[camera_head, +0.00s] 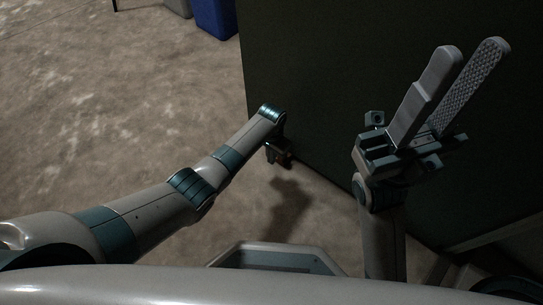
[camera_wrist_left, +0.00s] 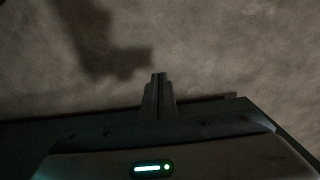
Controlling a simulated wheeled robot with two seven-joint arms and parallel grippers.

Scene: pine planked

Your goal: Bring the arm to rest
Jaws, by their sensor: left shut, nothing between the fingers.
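My left arm reaches in from the left in the head view and bends down at its wrist. My left gripper (camera_head: 278,156) hangs above the floor beside a dark panel, small and partly hidden there. In the left wrist view its fingers (camera_wrist_left: 159,77) are shut together with nothing between them. My right gripper (camera_head: 471,46) stands raised in front of the dark panel, pointing up and right. Its two fingers are apart, with the textured pad of one showing and nothing seen between them.
A large dark green panel (camera_head: 320,65) fills the middle and right, close to both grippers. A blue bin (camera_head: 214,17) and a grey bin (camera_head: 179,6) stand far off at the top. The mottled floor (camera_head: 120,110) on the left is mostly clear.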

